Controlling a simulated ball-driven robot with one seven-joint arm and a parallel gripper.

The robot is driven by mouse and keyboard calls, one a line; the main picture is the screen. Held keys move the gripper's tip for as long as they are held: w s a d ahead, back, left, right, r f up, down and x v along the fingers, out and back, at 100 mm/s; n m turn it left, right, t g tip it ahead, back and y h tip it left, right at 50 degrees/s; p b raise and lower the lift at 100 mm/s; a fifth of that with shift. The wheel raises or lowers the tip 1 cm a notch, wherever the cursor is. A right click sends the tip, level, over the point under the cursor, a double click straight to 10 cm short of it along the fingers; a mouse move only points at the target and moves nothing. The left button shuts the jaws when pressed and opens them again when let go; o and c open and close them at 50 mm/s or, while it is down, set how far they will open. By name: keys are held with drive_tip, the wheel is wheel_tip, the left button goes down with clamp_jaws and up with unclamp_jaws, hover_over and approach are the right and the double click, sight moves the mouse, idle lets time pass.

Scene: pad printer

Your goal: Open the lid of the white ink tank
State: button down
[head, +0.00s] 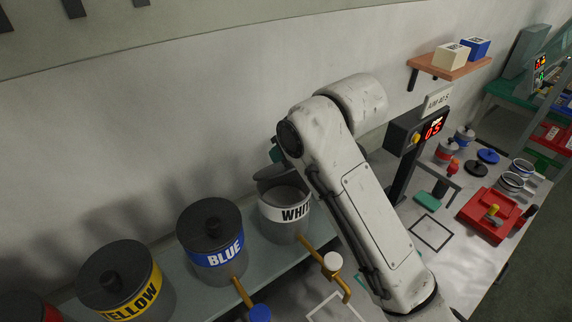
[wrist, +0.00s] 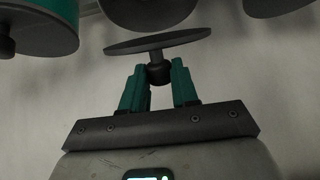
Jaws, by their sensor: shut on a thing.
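The white ink tank (head: 283,230) stands on the shelf in the head view, with a white band reading WHITE, partly behind my arm. Its mouth is uncovered and shows a pale inside. Its dark round lid (head: 268,172) is held above the tank at the back, seen partly edge-on. In the wrist view the lid (wrist: 130,46) is a thin dark disc with a knob (wrist: 158,75). My gripper (wrist: 158,78) has its teal fingers shut on that knob. In the head view the gripper (head: 275,153) is mostly hidden behind my arm.
The lidded blue tank (head: 218,262) and yellow tank (head: 140,302) stand to the left. A pipe with a white cap (head: 333,261) sticks out in front of the white tank. A display post (head: 404,180) and a cluttered table stand to the right. The wall is close behind.

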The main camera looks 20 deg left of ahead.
drive_tip(key=shift+w+a+r+g+h, duration=0.3)
drive_tip(key=shift+a+r+h, duration=0.05)
drive_tip(key=shift+a+h, duration=0.2)
drive_tip(key=shift+w+a+r+g+h, duration=0.35)
drive_tip(key=shift+a+h, duration=0.1)
drive_tip(key=shift+h, duration=0.1)
drive_tip(key=c, duration=0.8)
unclamp_jaws()
drive_tip(key=shift+c, duration=0.2)
drive_tip(key=b+v, duration=0.2)
drive_tip(key=v, duration=0.8)
drive_tip(key=shift+r+b, duration=0.3)
drive_tip(key=shift+b, duration=0.05)
drive_tip(key=shift+s, duration=0.1)
